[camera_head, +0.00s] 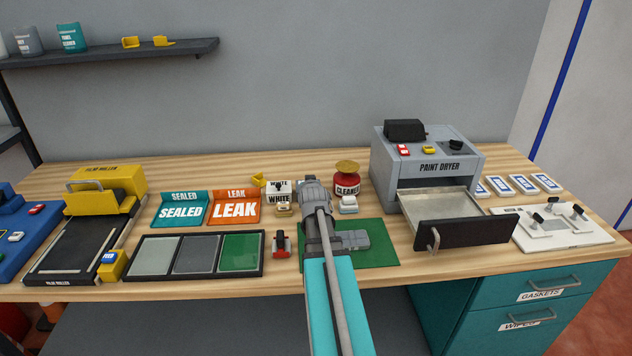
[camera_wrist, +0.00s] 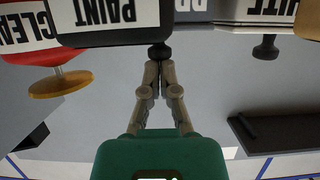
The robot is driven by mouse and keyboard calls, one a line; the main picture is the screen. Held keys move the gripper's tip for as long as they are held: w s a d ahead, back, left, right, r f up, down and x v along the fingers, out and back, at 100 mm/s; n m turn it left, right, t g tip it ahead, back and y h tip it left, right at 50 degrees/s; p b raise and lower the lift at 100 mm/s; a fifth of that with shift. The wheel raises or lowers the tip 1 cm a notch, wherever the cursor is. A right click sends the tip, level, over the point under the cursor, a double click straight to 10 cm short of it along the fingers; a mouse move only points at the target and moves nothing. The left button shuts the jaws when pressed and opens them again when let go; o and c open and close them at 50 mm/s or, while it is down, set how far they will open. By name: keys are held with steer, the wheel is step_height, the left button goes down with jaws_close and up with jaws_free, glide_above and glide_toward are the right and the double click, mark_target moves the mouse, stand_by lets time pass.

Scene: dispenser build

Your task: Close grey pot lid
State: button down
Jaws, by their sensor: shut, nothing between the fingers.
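In the wrist view, which shows the scene upside down, a dark grey pot (camera_wrist: 75,37) with a white PAINT label is at the top. A dark round knob (camera_wrist: 160,52) stands at its lid end. My gripper (camera_wrist: 159,68) is shut and empty, with its fingertips right at the knob. I cannot tell whether they touch it. The lid's rim is mostly out of the frame, so its seating is unclear. In the head view my arm hides most of the pot area, and the fingertips cannot be made out there.
A red cleaner jar (camera_head: 347,185) with a gold lid and a white pot (camera_head: 279,192) stand close by. The paint dryer (camera_head: 425,165) has its drawer (camera_head: 465,233) pulled out at the right. A green mat (camera_head: 375,253) lies under my arm. Sealed and leak trays (camera_head: 181,210) are at the left.

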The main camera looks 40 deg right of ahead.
steer(key=shift+s+a+f, duration=0.15)
steer(key=shift+s+f, duration=0.05)
steer(key=shift+f, duration=0.05)
steer(key=shift+r, duration=0.1)
